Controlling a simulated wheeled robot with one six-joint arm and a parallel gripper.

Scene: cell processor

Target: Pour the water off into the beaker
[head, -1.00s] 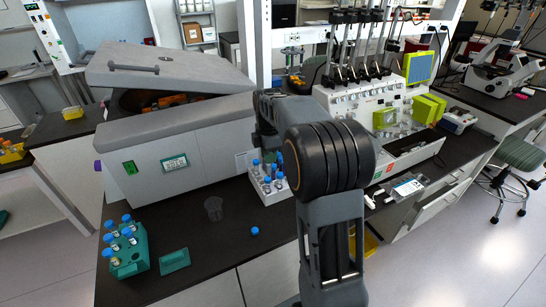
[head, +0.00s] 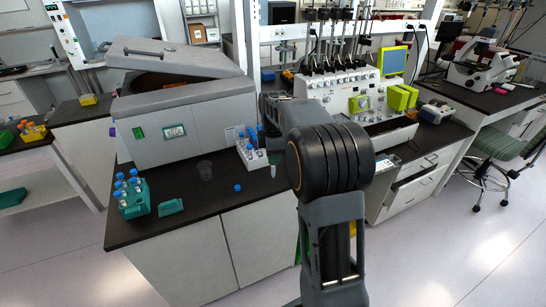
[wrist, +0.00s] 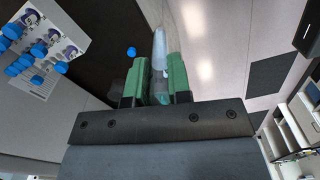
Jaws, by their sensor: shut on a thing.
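My gripper (wrist: 160,85) shows in the wrist view, its green-padded fingers shut on a clear conical tube (wrist: 160,50). The tube has no cap in view; its liquid level is not clear.
A white rack (head: 252,158) of blue-capped tubes stands behind the cap. A teal rack (head: 136,208) of capped tubes and a teal block (head: 170,207) are at the bench's left. The centrifuge (head: 185,120), lid raised, stands behind the beaker. The floor at the front is clear.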

